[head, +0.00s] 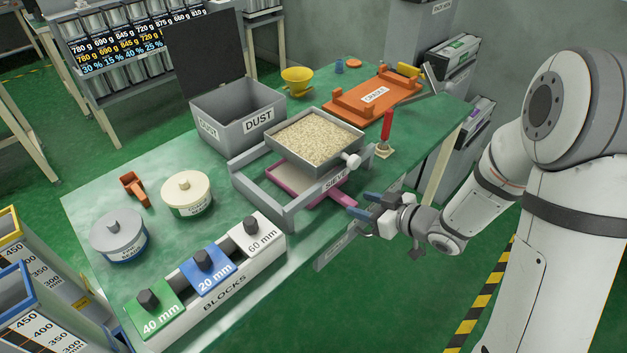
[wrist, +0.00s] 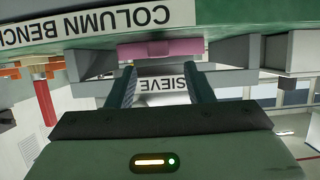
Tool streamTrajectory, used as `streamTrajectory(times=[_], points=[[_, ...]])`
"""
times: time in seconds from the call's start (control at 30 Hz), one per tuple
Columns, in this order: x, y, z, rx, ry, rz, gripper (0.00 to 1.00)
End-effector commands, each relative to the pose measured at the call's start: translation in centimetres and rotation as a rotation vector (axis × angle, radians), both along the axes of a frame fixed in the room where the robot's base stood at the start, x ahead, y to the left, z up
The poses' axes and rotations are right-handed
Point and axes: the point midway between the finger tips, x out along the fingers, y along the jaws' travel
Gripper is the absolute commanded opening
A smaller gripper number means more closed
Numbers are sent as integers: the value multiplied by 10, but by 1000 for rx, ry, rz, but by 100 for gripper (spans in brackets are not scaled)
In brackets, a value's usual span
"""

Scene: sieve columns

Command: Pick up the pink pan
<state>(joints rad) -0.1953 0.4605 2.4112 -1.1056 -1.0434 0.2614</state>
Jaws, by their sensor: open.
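The pink pan (head: 287,199) sits low in the grey SIEVE frame (head: 284,217), under the sieve tray (head: 358,147) full of pale grains. Its pink handle sticks out at the front right, toward my gripper (head: 361,206). The wrist view is upside down; there the pan's pink end (wrist: 160,48) lies just beyond my gripper's fingertips (wrist: 160,72), roughly centred between them. My gripper is open and empty, with a finger on either side of the SIEVE label in that view. The tray and frame hide much of the pan.
A grey DUST bin (head: 240,118) with its lid up stands behind the sieve.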

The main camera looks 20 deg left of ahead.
Motion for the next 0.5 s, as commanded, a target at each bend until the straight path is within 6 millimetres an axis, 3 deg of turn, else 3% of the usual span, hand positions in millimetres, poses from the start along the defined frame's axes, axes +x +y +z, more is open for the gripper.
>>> streamTrajectory(times=[0.5], points=[[26,56,-26,-1,1,1,47]])
